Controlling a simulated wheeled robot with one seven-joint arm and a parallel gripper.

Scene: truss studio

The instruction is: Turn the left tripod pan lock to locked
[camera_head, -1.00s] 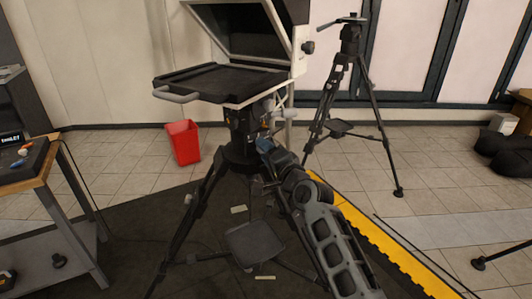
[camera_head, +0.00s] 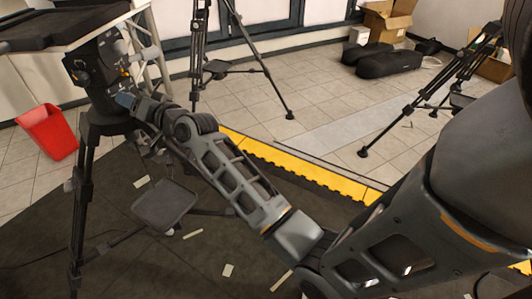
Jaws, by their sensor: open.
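The left tripod (camera_head: 82,185) stands at the left of the head view, bearing a dark pan head (camera_head: 98,62) under a flat tray-like platform (camera_head: 62,24). My arm reaches from the lower right to this head. My gripper (camera_head: 124,98) is open at the lower right side of the head, close to it. The pan lock is too small and too covered by my gripper to make out, so I cannot tell its position or whether my gripper touches it.
A red bin (camera_head: 47,132) stands on the tiles at the left. A second tripod (camera_head: 240,50) stands behind, and a third (camera_head: 435,90) at the right. A yellow edge strip (camera_head: 290,166) borders the dark mat. Black bags (camera_head: 388,62) and cardboard boxes (camera_head: 390,18) lie at the back.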

